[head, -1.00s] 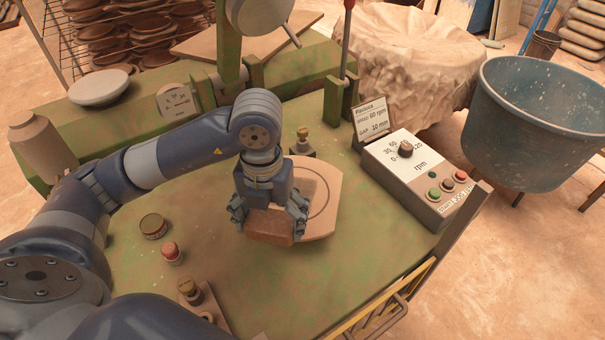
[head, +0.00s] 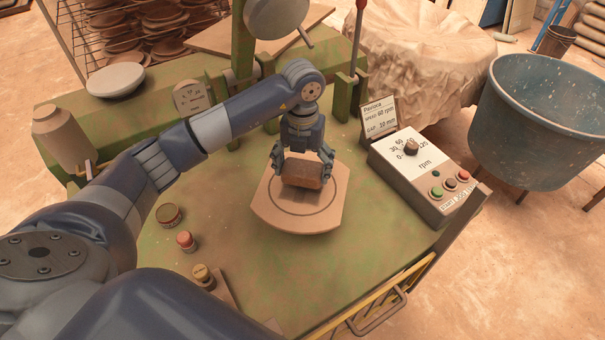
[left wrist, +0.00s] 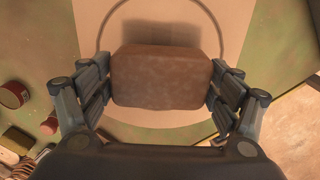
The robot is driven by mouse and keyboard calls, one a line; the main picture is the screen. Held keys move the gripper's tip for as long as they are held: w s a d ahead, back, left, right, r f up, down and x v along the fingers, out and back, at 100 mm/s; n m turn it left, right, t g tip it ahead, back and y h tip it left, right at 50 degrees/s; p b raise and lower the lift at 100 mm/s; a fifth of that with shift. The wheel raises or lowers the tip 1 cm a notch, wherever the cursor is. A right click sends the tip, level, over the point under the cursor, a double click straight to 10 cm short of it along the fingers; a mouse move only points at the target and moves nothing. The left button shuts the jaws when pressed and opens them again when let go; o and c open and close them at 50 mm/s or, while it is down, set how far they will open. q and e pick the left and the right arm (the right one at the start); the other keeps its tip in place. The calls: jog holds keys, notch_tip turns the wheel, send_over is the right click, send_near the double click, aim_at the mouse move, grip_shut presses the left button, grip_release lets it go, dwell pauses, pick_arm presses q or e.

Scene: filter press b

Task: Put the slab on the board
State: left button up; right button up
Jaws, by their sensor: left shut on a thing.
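The slab (head: 303,171) is a brown clay block. My left gripper (head: 303,158) is shut on it, one finger at each end. The board (head: 300,212) is a pale beige plate with cut corners and a dark ring drawn on it, lying on the green table. The slab is over the back part of the board and hides some of the ring. In the left wrist view the slab (left wrist: 162,78) sits between the fingers, with a shadow on the board (left wrist: 233,20) just beyond it, so it appears held a little above. My right gripper is not in view.
A control box (head: 425,175) with a dial and buttons stands right of the board. Small jars and a red knob (head: 186,240) stand at the left. A green machine frame with a post (head: 243,50) is behind. A blue tub (head: 540,120) stands off the table.

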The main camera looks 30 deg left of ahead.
aim_at(302, 177)
pick_arm(q)
notch_tip(302, 177, down, 3)
jog(key=shift+s+r+p, duration=0.1)
jog(key=shift+s+p, duration=0.05)
jog(key=shift+p, duration=0.45)
jog(key=shift+f, duration=0.3)
jog(key=o, duration=1.3)
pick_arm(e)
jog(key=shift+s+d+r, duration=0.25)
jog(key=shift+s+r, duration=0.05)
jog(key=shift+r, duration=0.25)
pick_arm(q)
jog(key=shift+r, duration=0.5)
notch_tip(302, 177, up, 10)
jog(key=b, duration=0.2)
jog(key=shift+b, duration=0.4)
jog(key=shift+r, duration=0.7)
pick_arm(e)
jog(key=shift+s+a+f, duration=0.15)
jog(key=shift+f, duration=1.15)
